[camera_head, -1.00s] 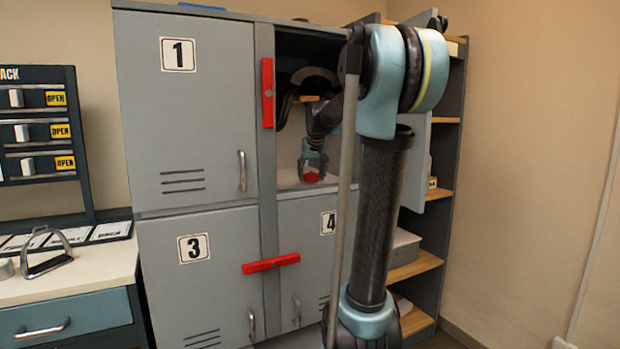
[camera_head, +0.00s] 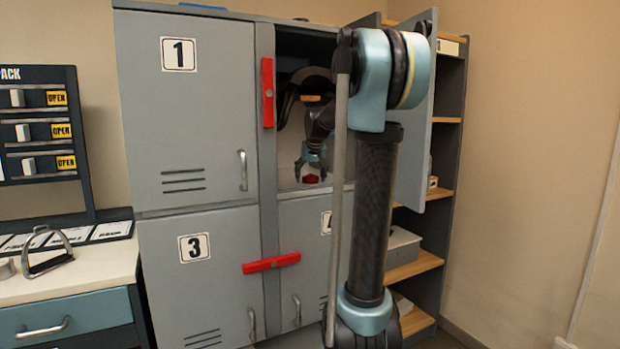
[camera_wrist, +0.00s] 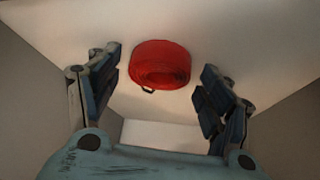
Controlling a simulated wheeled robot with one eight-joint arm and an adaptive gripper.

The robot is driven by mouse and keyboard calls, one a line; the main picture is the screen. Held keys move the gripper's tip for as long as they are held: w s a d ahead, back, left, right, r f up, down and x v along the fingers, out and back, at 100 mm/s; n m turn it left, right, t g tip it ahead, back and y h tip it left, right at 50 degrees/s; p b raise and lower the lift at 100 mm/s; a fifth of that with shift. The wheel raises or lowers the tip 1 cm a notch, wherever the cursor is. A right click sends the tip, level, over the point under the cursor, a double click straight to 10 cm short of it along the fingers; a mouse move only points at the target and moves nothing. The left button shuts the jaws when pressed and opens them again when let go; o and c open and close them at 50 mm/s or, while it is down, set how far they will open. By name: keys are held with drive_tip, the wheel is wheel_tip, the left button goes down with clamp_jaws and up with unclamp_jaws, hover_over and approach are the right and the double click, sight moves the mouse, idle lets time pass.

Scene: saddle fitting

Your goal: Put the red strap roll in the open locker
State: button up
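The red strap roll (camera_wrist: 160,65) lies on the pale floor of the open locker compartment (camera_head: 289,185). It also shows small in the head view (camera_head: 311,179), partly hidden by my gripper (camera_head: 312,166). In the wrist view my gripper (camera_wrist: 160,88) is open, with its two fingers wide apart. The roll lies between and a little beyond the fingers, with a gap on each side. It touches neither finger there.
Locker doors 1 (camera_head: 205,110) and 3 (camera_head: 205,270) are shut, and so is door 4 (camera_head: 308,245). The open locker's door (camera_head: 418,150) stands swung out at the right, close to my arm. Shelves (camera_head: 420,268) stand behind it.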

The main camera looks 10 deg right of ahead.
drive_tip(key=shift+r, duration=0.1)
drive_tip(key=v, duration=1.2)
drive_tip(key=s+f+g, duration=0.4)
drive_tip(key=s+f, duration=3.1)
drive_tip(key=s, duration=0.3)
drive_tip(key=shift+d+f, duration=0.15)
drive_tip(key=shift+f, duration=0.15)
drive_tip(key=shift+s, duration=0.15)
